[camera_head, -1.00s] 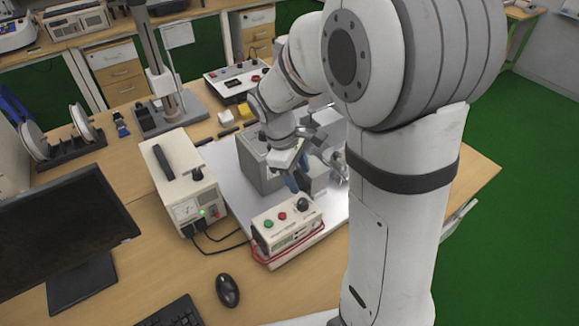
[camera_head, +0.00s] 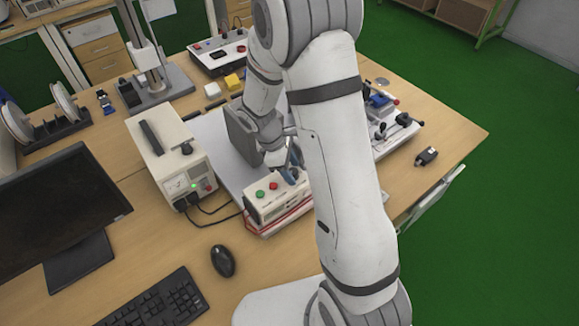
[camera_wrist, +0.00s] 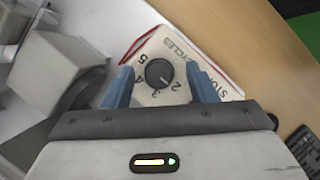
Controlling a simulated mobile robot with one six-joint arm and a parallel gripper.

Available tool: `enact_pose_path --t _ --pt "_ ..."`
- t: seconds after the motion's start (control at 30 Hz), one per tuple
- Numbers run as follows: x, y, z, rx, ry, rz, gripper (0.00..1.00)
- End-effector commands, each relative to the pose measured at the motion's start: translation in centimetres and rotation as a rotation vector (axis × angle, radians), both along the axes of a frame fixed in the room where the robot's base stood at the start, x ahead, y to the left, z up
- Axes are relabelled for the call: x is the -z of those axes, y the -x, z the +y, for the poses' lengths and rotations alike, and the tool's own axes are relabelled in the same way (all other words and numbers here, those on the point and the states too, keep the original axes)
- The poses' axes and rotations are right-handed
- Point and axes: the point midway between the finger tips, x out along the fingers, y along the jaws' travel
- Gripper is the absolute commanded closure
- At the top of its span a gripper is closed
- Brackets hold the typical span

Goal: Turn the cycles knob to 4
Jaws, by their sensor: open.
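The cycles knob (camera_wrist: 158,72) is round and black, on the white face of a small control box (camera_head: 262,211). In the wrist view the printed digits 2, 3, 4 and 5 show around it, with the word CYCLES beside them. I cannot tell surely which digit its mark points to. My gripper (camera_wrist: 158,80) is open, its two blue fingers on either side of the knob with gaps to it. In the head view my gripper (camera_head: 291,167) is over the box's right end and hides the knob. A green and a red button show on the box.
A power supply (camera_head: 172,160) with a lit green lamp stands left of the box, with black cables between them. A mouse (camera_head: 223,260), keyboard (camera_head: 160,308) and monitor (camera_head: 55,210) are nearer. A small device (camera_head: 390,125) with levers is to the right.

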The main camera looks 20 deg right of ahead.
Motion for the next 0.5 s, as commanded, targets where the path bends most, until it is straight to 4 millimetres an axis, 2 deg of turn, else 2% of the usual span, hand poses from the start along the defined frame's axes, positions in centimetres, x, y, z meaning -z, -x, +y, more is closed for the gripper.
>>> enact_pose_path --t 0.23,0.5 --pt "0.07 0.00 -0.04 0.001 -0.001 -0.001 0.49" --pt "0.05 0.00 -0.07 0.002 -0.001 -0.001 0.71"
